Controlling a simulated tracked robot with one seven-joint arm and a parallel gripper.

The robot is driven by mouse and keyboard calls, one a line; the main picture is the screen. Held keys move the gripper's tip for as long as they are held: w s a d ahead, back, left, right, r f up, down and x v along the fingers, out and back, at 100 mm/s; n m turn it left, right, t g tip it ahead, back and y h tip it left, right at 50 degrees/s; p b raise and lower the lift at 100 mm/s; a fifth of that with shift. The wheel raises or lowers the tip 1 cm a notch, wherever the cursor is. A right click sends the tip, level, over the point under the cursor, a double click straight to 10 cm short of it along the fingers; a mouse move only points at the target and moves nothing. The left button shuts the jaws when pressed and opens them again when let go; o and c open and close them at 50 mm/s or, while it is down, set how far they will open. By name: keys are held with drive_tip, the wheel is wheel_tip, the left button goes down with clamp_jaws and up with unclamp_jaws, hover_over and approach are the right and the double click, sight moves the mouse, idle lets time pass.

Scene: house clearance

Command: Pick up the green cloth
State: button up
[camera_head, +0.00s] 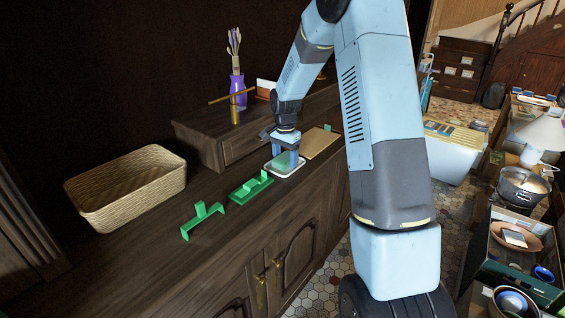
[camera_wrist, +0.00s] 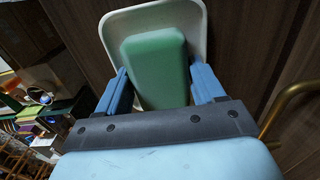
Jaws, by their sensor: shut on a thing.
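The green cloth (camera_wrist: 156,62) looks like a smooth, thick, rounded block in the wrist view, between my two blue fingers. My gripper (camera_head: 285,153) points down over the dresser top and is shut on it. The cloth also shows in the head view (camera_head: 286,161), partly hidden by the fingers. A white shallow tray (camera_head: 289,172) lies directly beneath; its pale rim (camera_wrist: 200,28) surrounds the cloth's far end in the wrist view. I cannot tell whether the cloth still touches the tray.
Two other green pieces, a bracket shape (camera_head: 203,220) and a flatter one (camera_head: 249,188), lie to the left. A wicker basket (camera_head: 128,190) stands further left. A raised shelf with a purple vase (camera_head: 237,90) is behind. A tan board (camera_head: 319,144) lies right of the tray.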

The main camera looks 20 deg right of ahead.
drive_tip(key=shift+c, duration=0.6)
drive_tip(key=shift+r, duration=0.25)
wheel_tip(320, 180, up, 2)
drive_tip(key=shift+r, duration=0.15)
drive_tip(key=s+r, duration=0.1)
drive_tip(key=r, duration=0.1)
drive_tip(key=s+a+r, duration=0.1)
drive_tip(key=r, duration=0.1)
drive_tip(key=s+a+r, duration=0.1)
drive_tip(key=s+r, duration=0.1)
drive_tip(key=shift+s+a, duration=0.1)
drive_tip(key=shift+a, duration=0.1)
drive_tip(key=s+a+r, duration=0.4)
drive_tip(key=s, duration=0.4)
drive_tip(key=shift+a, duration=0.15)
drive_tip(key=shift+s+r, duration=0.1)
